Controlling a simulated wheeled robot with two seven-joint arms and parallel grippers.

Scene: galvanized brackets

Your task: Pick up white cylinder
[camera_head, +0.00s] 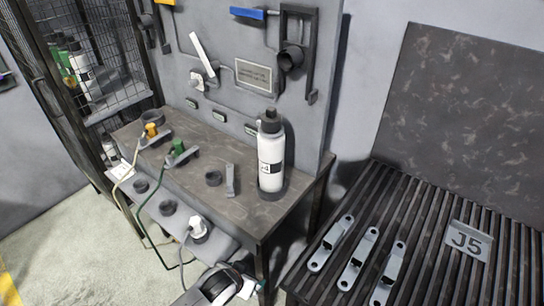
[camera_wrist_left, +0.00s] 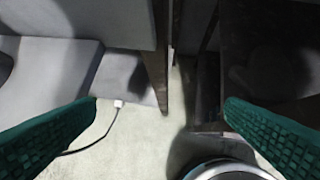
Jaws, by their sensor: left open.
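The white cylinder (camera_head: 271,158), with a black cap and a dark-printed label, stands upright in a dark ring holder at the right end of the dark workbench top (camera_head: 215,150). Another white bottle (camera_head: 86,75) stands inside the mesh cabinet at the upper left. My left gripper shows in the left wrist view (camera_wrist_left: 161,102), with its two green textured fingers wide apart and nothing between them. The white cylinder is not in that view, so the gripper is away from it. My right gripper is not seen.
An upright panel with tools (camera_head: 254,75) rises behind the bench. Cables with yellow and green connectors (camera_head: 176,151) lie on the left of the bench. Galvanized brackets (camera_head: 357,258) and a J5 plate (camera_head: 468,241) lie on the slatted rack (camera_head: 430,220) at right.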

